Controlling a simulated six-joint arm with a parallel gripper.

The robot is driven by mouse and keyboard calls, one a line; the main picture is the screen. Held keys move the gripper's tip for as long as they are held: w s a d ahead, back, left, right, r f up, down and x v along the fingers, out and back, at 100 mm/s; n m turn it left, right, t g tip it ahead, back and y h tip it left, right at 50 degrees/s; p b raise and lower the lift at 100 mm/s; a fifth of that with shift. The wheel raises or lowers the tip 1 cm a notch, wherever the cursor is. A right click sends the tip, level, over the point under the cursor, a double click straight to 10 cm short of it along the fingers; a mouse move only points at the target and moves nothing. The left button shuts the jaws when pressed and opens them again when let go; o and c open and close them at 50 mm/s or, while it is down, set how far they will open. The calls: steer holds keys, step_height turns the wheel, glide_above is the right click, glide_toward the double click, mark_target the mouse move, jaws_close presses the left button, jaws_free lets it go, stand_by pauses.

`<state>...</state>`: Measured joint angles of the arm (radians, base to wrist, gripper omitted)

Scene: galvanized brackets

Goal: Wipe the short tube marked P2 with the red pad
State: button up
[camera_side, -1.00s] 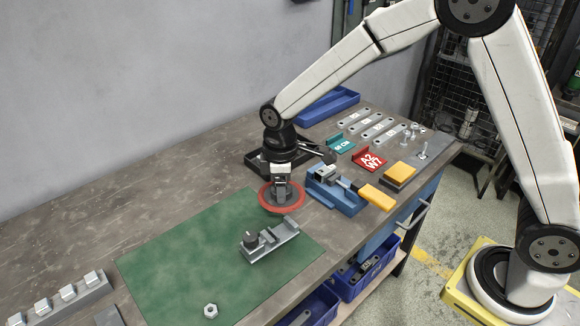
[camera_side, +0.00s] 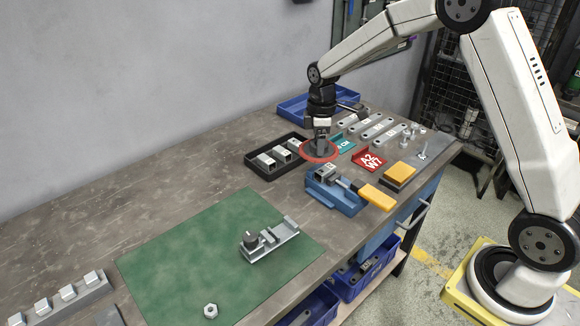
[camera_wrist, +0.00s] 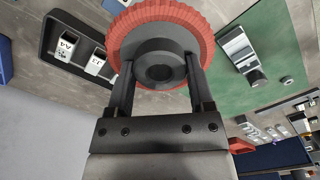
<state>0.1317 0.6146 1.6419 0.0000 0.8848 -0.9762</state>
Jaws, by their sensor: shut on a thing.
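My gripper (camera_side: 321,144) is shut on the grey hub of the round red pad (camera_side: 308,157). The pad is just right of the black tray, and I cannot tell whether it touches anything below. In the wrist view my gripper (camera_wrist: 160,68) has a finger on each side of the hub, with the red pad (camera_wrist: 207,40) beyond it. The black tray (camera_side: 250,162) holds three short grey tubes (camera_side: 281,155) with white labels. Two tubes (camera_wrist: 97,62) show in the wrist view. I cannot read clearly which is marked P2.
The green mat (camera_side: 190,255) carries a metal fixture (camera_side: 270,240) and a nut (camera_side: 210,311). Bare bench lies left of the tray.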

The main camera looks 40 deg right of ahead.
mark_target(326, 168)
steer(key=d, duration=0.3)
steer(key=shift+d+r, duration=0.15)
steer(key=shift+d, duration=0.15)
steer(key=shift+f, duration=3.75)
steer(key=shift+w+a+f, duration=0.1)
steer(key=shift+a+f, duration=0.15)
steer(key=shift+c, duration=0.4)
steer(key=shift+a+f, duration=0.15)
steer(key=shift+a, duration=1.65)
steer(key=d, duration=0.4)
steer(key=shift+d, duration=0.1)
steer(key=shift+r, duration=4.15)
